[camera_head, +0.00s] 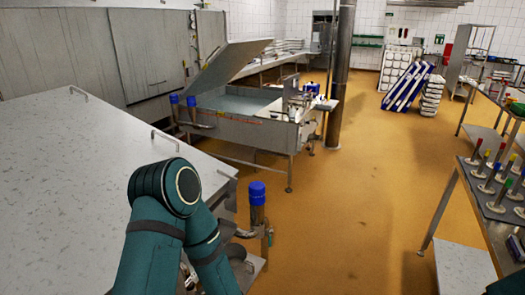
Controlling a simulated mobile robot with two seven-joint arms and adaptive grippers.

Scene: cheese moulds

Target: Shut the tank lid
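A large flat speckled grey lid (70,170) with two bar handles fills the left foreground and lies about level. Farther back stands a steel tank (240,130) with a pale interior. Its own grey lid (222,65) is tilted up, so that tank is open. My teal arm bends at an elbow in front of the near lid, and its forearm drops toward the bottom edge. Its gripper is not visible. I see no gripper of the other arm either. Whether my arm touches the near lid cannot be told.
A blue-capped valve post (257,195) stands at the near tank's right corner. A dark pillar (340,75) rises behind the far tank. A steel table (480,215) with several coloured-handled tools is at right. The ochre floor between is clear.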

